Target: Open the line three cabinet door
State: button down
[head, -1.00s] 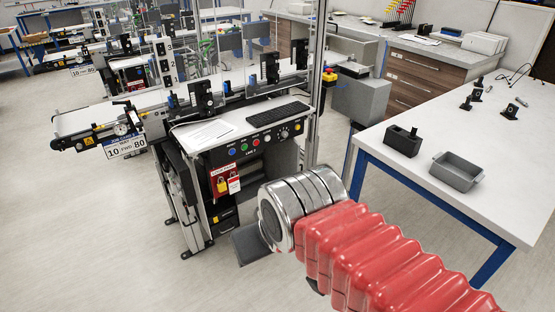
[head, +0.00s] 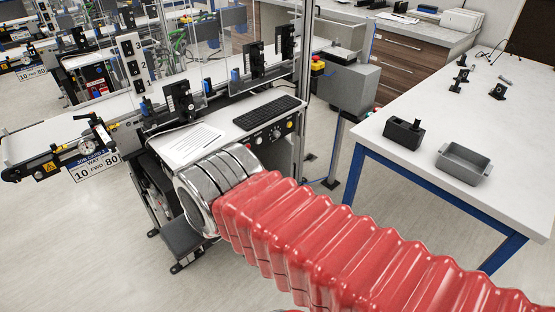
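The nearest conveyor station has a control console (head: 222,134) with a keyboard and a paper sheet on top. The console's front, where a cabinet door could be, is mostly hidden behind my arm. Its line number cannot be read now. A post with number plates 3 and 2 (head: 132,60) stands behind it. My arm, in a red ribbed sleeve with a metal wrist, reaches in from the lower right.
A white table (head: 430,185) with blue legs stands at the right, bearing a grey tray (head: 463,164) and a black box (head: 404,133). A grey box (head: 344,88) with an emergency stop stands behind the console. The floor at the lower left is clear.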

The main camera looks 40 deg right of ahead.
aim_at(279, 156)
jog(key=z, duration=0.3)
jog(key=i, duration=0.9)
jog(key=z, duration=0.45)
